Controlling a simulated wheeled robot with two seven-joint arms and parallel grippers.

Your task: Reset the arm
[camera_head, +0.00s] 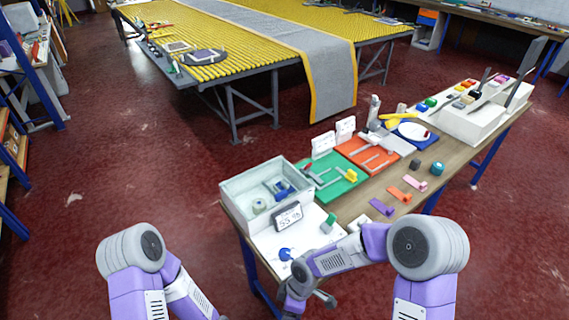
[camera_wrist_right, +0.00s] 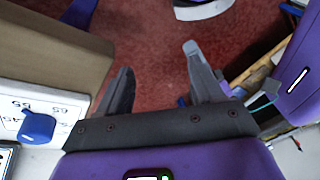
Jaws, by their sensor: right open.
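My right arm (camera_head: 345,258) reaches left across the near edge of the workbench (camera_head: 350,208). Its gripper (camera_head: 312,304) is low at the bench's front edge in the head view. In the right wrist view the gripper (camera_wrist_right: 157,58) has its two fingers spread wide, with nothing between them but red floor behind. My left arm (camera_head: 140,270) is folded at the lower left of the head view. Its gripper is outside the picture.
The bench holds a grey bin (camera_head: 240,190), a small display (camera_head: 288,216), a green board (camera_head: 335,180), an orange board (camera_head: 375,153) and several coloured blocks. A blue knob (camera_wrist_right: 38,126) lies left of the right gripper. Red floor (camera_head: 190,170) is open left of the bench.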

